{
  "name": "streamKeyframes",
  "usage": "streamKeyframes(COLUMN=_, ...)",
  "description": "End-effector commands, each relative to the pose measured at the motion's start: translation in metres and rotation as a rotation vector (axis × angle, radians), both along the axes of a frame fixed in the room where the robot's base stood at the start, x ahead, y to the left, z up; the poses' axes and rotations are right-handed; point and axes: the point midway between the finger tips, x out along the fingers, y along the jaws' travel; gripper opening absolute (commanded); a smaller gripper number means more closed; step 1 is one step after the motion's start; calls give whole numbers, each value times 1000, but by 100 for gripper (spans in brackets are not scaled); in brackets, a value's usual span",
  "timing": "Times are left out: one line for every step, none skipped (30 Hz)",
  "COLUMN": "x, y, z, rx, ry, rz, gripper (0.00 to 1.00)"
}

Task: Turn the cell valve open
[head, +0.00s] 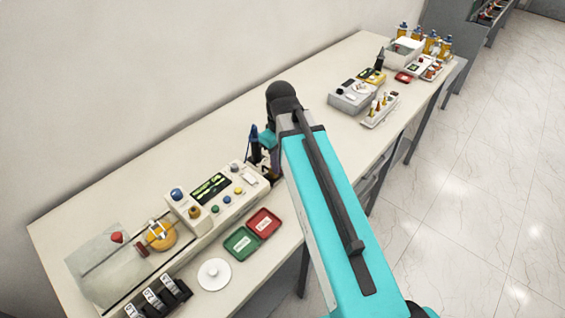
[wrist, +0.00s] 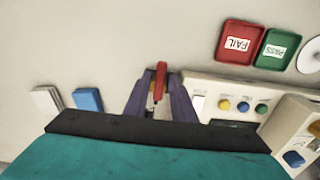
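My gripper (wrist: 160,77) points down at the right end of a cream panel instrument (head: 212,190); in the head view its dark fingers (head: 256,148) are partly hidden by my arm. In the wrist view the two fingers stand apart, either side of a slim red piece (wrist: 160,80) with a pale part below it. I see no clear grip on it, and cannot tell whether it is the cell valve. At the far left, a clear-walled cell (head: 88,262) has a red knob (head: 117,237), a dark red handle (head: 141,250) and a yellow round part (head: 162,236).
A green tray (head: 241,243) and a red tray (head: 264,223) lie in front of the instrument, near a white disc (head: 214,274). Black labelled blocks (head: 158,298) stand at the front left. A grey device (head: 352,95) and bottles (head: 432,42) stand farther right. Blue and white blocks (wrist: 88,99) show in the wrist view.

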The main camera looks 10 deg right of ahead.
Motion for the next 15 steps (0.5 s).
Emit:
streamKeyframes(x=0, y=0, z=0, rx=-1, ry=2, rz=0, gripper=31)
streamKeyframes(x=-1, y=0, z=0, rx=-1, ry=2, rz=0, gripper=31)
streamKeyframes(x=-1, y=-1, z=-1, rx=-2, ry=3, rz=0, gripper=31)
streamKeyframes(x=-1, y=-1, z=-1, rx=-2, ry=3, rz=0, gripper=31)
streamKeyframes(x=-1, y=-1, z=-1, rx=-3, ry=4, rz=0, gripper=31)
streamKeyframes(x=-1, y=-1, z=-1, rx=-3, ry=4, rz=0, gripper=31)
streamKeyframes(x=-2, y=-1, z=-1, rx=-3, ry=5, rz=0, gripper=31)
streamKeyframes(x=-2, y=-1, z=-1, rx=-2, ry=6, rz=0, gripper=31)
streamKeyframes(x=-2, y=-1, z=-1, rx=-2, ry=6, rz=1, gripper=31)
streamKeyframes(x=-2, y=-1, z=-1, rx=-3, ry=6, rz=1, gripper=31)
streamKeyframes(x=-2, y=-1, z=-1, rx=-3, ry=6, rz=1, gripper=31)
streamKeyframes(x=-2, y=-1, z=0, rx=-3, ry=6, rz=1, gripper=31)
streamKeyframes(x=-2, y=-2, z=0, rx=-3, ry=6, rz=1, gripper=31)
streamKeyframes(x=-2, y=-1, z=1, rx=-4, ry=6, rz=1, gripper=31)
streamKeyframes(x=-2, y=-2, z=2, rx=-4, ry=6, rz=1, gripper=31)
